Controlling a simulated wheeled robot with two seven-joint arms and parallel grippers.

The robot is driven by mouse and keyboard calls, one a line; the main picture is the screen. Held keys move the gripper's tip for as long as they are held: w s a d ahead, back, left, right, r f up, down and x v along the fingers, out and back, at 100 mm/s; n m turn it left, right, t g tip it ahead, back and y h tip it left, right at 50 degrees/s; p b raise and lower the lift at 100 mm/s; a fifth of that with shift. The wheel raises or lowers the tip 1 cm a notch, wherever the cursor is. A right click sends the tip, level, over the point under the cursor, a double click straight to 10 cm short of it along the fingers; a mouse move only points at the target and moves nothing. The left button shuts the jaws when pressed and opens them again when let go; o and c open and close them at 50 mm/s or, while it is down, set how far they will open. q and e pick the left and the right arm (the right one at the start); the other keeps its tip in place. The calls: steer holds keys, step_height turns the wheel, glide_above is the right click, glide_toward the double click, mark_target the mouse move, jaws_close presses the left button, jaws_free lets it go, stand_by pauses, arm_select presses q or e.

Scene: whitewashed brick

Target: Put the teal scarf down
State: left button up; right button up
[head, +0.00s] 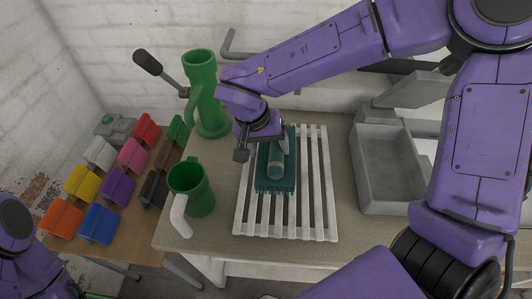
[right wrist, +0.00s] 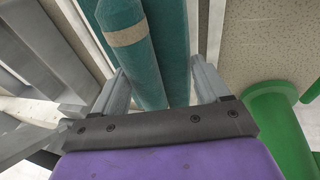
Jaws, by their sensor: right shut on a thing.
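The teal scarf (head: 276,180) is a folded, fringed bundle with a beige band. It is over the middle of a white slatted rack (head: 318,200) on the counter; I cannot tell whether its whole underside touches the slats. My right gripper (head: 266,150) points down at the scarf's far part and is shut on it. In the right wrist view the scarf (right wrist: 150,50) runs between the two grey fingers (right wrist: 162,85). Part of it is hidden by the gripper. At the lower left only links of my left arm show, not its gripper.
A tall green jug (head: 207,105) and a green mug (head: 192,188) with a white handle stand left of the rack. A grey sink basin (head: 385,170) is to the right. Several coloured clips or blocks (head: 118,186) sit on a lower wooden table at the left.

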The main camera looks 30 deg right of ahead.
mark_target(268, 157)
steer(key=f, duration=0.3)
steer(key=shift+s+a+p, duration=0.1)
steer(key=shift+s+p, duration=0.25)
steer(key=shift+s+a, duration=0.1)
steer(key=shift+s, duration=0.15)
steer(key=shift+w+f, duration=0.15)
steer(key=shift+w, duration=0.15)
steer(key=o, duration=1.2)
steer(key=shift+w+f, duration=0.15)
steer(key=shift+s+r, duration=0.2)
steer(key=shift+s, duration=0.05)
steer(key=v, duration=1.2)
steer(key=shift+b, duration=0.35)
